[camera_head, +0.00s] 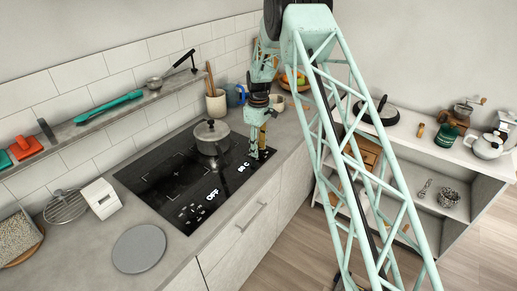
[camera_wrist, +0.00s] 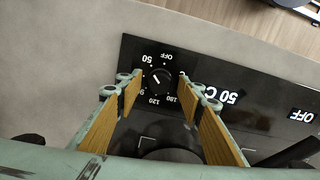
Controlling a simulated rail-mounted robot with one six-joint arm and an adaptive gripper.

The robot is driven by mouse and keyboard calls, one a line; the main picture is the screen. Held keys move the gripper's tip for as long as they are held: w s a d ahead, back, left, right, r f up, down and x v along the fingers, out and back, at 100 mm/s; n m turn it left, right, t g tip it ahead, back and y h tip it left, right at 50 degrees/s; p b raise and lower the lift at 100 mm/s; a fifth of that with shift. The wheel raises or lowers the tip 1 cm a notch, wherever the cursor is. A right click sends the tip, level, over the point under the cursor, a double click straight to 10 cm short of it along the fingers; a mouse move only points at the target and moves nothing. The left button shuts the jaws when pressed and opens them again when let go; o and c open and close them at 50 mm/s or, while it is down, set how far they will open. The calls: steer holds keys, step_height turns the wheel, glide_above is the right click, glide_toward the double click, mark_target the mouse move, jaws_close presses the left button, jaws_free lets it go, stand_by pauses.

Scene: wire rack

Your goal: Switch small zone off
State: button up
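A black cooktop (camera_head: 160,184) is set in the counter. Its displays read "50 C" (camera_wrist: 220,97) and "OFF" (camera_wrist: 302,116), upside down in the wrist view. A small black knob (camera_wrist: 158,79) sits in a dial marked OFF, 50, 120 and 180; its white line points up-left, towards the 50 mark. My gripper (camera_head: 262,150) points down at the cooktop's right end. In the wrist view my gripper (camera_wrist: 158,84) is open, with its wood-coloured fingers on either side of the knob. I cannot tell whether they touch it.
A lidded pot (camera_head: 211,137) stands on the cooktop close to my gripper. A utensil holder (camera_head: 216,103) and a light mug (camera_head: 277,102) stand behind. A round grey plate (camera_head: 139,249) and white box (camera_head: 101,198) lie left.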

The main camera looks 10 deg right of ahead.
steer(key=c, duration=0.9)
steer(key=shift+m, duration=0.5)
steer(key=m+b, duration=0.1)
steer(key=m, duration=0.2)
steer(key=shift+f+m, duration=0.1)
steer(key=shift+m, duration=0.3)
steer(key=shift+m+b, duration=0.65)
steer(key=shift+m, duration=1.55)
steer(key=o, duration=0.9)
